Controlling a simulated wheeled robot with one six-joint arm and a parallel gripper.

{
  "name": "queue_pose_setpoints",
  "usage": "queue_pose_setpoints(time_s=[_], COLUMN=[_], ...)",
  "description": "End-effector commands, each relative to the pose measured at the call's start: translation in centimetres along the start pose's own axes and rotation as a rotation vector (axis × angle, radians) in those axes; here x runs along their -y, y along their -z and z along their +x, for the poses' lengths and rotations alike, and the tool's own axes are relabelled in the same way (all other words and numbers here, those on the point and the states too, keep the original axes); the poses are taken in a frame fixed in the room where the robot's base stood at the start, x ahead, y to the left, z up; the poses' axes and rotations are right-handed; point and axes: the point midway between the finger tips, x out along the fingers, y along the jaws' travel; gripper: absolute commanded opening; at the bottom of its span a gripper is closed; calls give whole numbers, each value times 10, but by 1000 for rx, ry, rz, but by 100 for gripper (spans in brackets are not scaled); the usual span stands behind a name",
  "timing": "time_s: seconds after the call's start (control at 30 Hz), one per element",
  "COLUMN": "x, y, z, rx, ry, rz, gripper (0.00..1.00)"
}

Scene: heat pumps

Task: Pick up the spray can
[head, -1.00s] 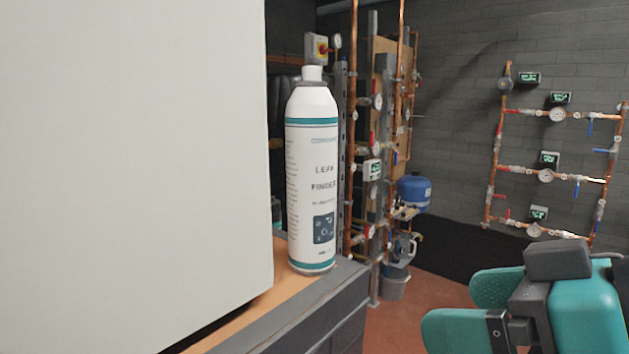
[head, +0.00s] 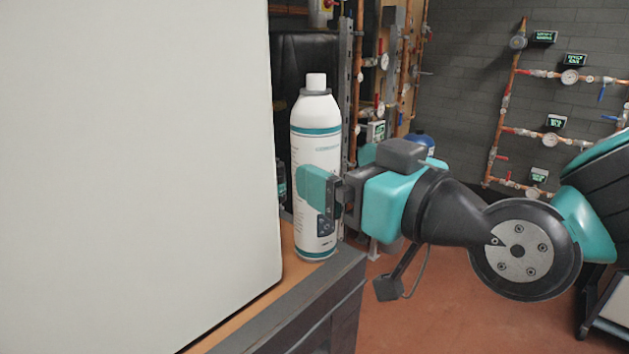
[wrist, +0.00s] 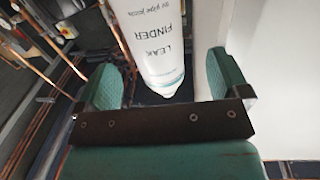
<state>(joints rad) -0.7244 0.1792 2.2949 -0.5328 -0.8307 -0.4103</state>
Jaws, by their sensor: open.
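The spray can (head: 315,140) is white with teal bands and a white cap. It stands upright on the corner of the wooden worktop (head: 291,240). My gripper (head: 335,187) is level with the lower half of the can, and its near teal finger covers part of the label. In the wrist view the can (wrist: 150,45), lettered "LEAK FINDER", appears upside down between the two open fingers of my gripper (wrist: 160,82). Both fingers look apart from the can. The far finger is mostly hidden behind the can in the head view.
A large pale cabinet (head: 175,160) stands just left of the can on the worktop. Copper pipes with gauges (head: 550,138) line the back wall. The red floor (head: 440,310) is open to the right.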

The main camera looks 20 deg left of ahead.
Motion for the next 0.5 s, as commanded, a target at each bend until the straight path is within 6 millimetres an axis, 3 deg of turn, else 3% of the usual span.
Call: queue_pose_setpoints(time_s=[0.17, 0.5], x=[0, -4], y=[1, 0], z=[11, 53], rx=[2, 3], ry=[1, 1], rz=[0, 0], gripper=[94, 94])
